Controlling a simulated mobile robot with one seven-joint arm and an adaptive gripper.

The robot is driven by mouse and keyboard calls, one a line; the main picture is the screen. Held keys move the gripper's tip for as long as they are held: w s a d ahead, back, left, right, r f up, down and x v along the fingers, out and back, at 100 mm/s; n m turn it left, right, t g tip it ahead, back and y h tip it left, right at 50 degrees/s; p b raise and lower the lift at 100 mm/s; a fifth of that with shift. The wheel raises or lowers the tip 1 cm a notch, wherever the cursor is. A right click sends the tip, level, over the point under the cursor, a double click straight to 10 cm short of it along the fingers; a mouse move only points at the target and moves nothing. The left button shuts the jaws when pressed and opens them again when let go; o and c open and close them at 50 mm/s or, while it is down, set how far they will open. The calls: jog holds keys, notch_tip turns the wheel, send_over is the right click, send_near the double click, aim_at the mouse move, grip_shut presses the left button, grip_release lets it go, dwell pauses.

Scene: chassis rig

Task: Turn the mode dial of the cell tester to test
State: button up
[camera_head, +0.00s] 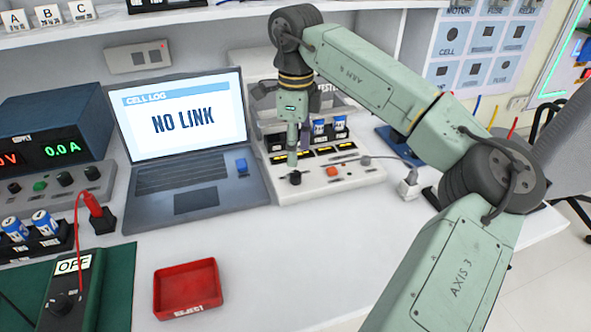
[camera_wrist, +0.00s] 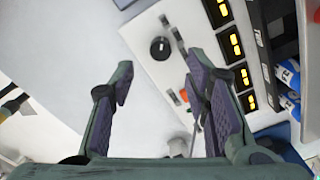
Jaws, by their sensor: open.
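My gripper (camera_head: 291,158) is above the dial, pointing down. In the wrist view my gripper (camera_wrist: 156,72) is open and empty. The dial's labels are too small to read.
A red button (camera_head: 332,171) sits right of the dial. The laptop (camera_head: 190,165) reading "NO LINK" stands close on the left. A red reject tray (camera_head: 187,288) and a meter (camera_head: 72,290) marked "OFF" lie in front. The table's front middle is clear.

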aim_at(295, 173)
notch_tip(295, 173, down, 7)
jog(key=shift+r+p, duration=0.15)
jog(key=shift+p, duration=0.15)
grip_shut()
dwell(0.5)
